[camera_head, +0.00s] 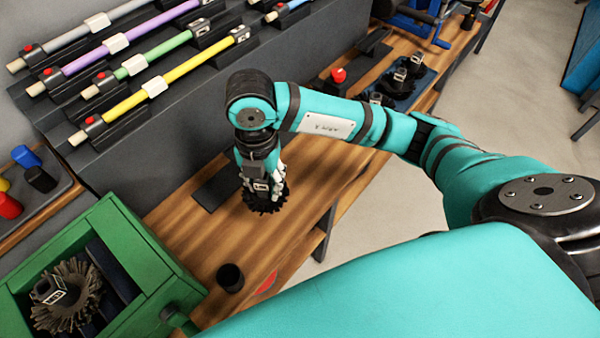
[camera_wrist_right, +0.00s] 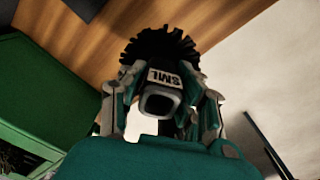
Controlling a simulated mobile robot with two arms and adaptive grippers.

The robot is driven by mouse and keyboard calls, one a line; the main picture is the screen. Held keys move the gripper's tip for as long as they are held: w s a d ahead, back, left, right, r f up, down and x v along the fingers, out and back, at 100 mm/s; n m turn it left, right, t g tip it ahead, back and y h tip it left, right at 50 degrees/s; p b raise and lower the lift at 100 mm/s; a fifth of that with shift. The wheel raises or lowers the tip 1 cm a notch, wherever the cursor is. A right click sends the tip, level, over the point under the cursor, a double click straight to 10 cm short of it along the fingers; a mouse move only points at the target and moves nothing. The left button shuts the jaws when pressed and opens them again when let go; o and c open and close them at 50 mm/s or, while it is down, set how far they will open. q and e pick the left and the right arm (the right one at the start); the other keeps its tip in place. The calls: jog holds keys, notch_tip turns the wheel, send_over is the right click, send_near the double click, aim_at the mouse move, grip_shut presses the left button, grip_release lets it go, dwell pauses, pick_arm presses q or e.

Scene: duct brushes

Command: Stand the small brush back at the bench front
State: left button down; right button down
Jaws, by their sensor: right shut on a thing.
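The small brush has a round black bristle head (camera_head: 265,203) and a grey socket. In the right wrist view the socket carries an "SML" label (camera_wrist_right: 163,76), and the bristles fan out beyond it. My right gripper (camera_head: 262,182) points down over the wooden bench (camera_head: 300,205) and is shut on the brush's socket, with a finger on either side. The bristles are at or just above the bench top; I cannot tell whether they touch. The brush is near the bench's front edge, right of a dark flat plate (camera_head: 213,188). My left gripper is not in view.
A green box (camera_head: 160,262) holding a wide brush (camera_head: 68,298) stands at lower left. A black cup (camera_head: 230,277) is near the front edge. Coloured rods lie on a grey rack (camera_head: 150,150) behind. A dark tray (camera_head: 425,82) with black brush heads is farther along the bench.

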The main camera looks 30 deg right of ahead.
jog(key=m, duration=0.2)
jog(key=f+m, duration=0.1)
jog(key=m, duration=0.3)
jog(key=shift+a+f, duration=0.15)
jog(key=shift+a, duration=0.2)
jog(key=shift+m, duration=0.3)
notch_tip(320, 180, down, 9)
jog(key=shift+f+p, duration=0.1)
jog(key=shift+p, duration=0.4)
jog(key=shift+f, duration=0.4)
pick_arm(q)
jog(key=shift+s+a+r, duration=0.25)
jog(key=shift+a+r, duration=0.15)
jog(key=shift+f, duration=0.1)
pick_arm(e)
jog(key=shift+f, duration=0.1)
jog(key=c, duration=1)
grip_release()
jog(key=shift+o, duration=0.2)
